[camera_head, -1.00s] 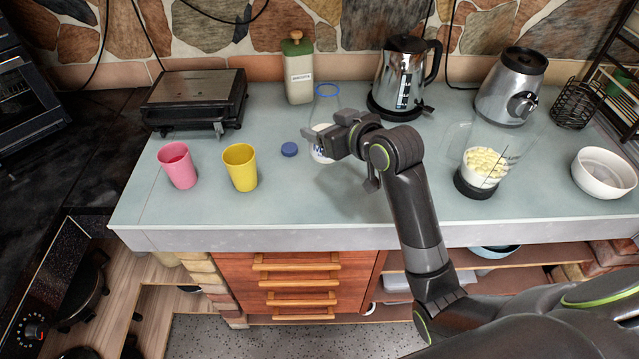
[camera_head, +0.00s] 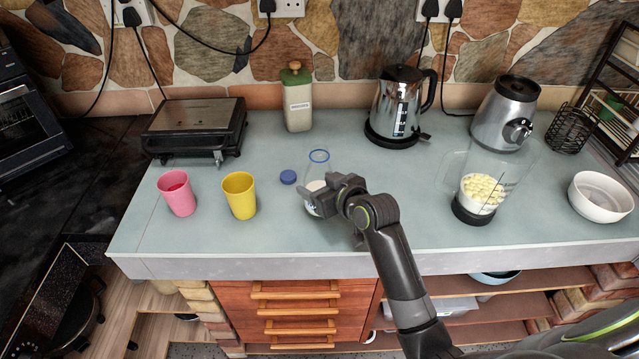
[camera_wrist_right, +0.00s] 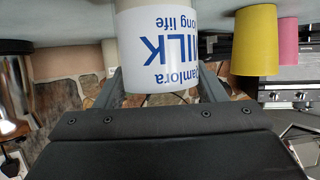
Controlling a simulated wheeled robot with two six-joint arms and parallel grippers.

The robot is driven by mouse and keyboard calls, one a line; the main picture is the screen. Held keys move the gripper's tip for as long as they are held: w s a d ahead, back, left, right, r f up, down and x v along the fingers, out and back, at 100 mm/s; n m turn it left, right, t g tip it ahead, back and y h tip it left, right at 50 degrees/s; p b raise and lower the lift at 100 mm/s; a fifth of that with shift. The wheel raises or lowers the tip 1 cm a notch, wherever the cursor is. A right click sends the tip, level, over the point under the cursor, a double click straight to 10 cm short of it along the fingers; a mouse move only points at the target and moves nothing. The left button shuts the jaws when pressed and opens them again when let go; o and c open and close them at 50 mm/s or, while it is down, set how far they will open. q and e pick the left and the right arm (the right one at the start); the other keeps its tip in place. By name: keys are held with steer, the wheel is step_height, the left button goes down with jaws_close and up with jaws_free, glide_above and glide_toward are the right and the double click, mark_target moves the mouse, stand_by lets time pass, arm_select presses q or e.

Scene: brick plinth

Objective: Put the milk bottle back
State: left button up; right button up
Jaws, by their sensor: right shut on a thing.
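The milk bottle (camera_head: 317,170) is clear glass with a blue rim at its open top and white milk low inside. It stands upright near the middle of the counter. My right gripper (camera_head: 326,197) is shut on its lower part from the right and front, and hides some of it. In the right wrist view the bottle's white label with blue letters (camera_wrist_right: 160,45) shows upside down between the fingers of my right gripper (camera_wrist_right: 160,88). I cannot tell whether the base touches the counter. A blue cap (camera_head: 288,177) lies left of the bottle. My left gripper is out of view.
A yellow cup (camera_head: 239,196) and a pink cup (camera_head: 177,194) stand to the left. Behind are a dark grill (camera_head: 195,128), a green-lidded container (camera_head: 297,100) and a kettle (camera_head: 399,103). A blender jug (camera_head: 482,190) and a white bowl (camera_head: 601,196) stand right. The counter's front middle is clear.

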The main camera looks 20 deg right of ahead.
steer(key=o, duration=1.5)
steer(key=shift+r, duration=0.1)
steer(key=b+v, duration=0.1)
steer(key=v, duration=1.1)
steer(key=shift+a, duration=0.1)
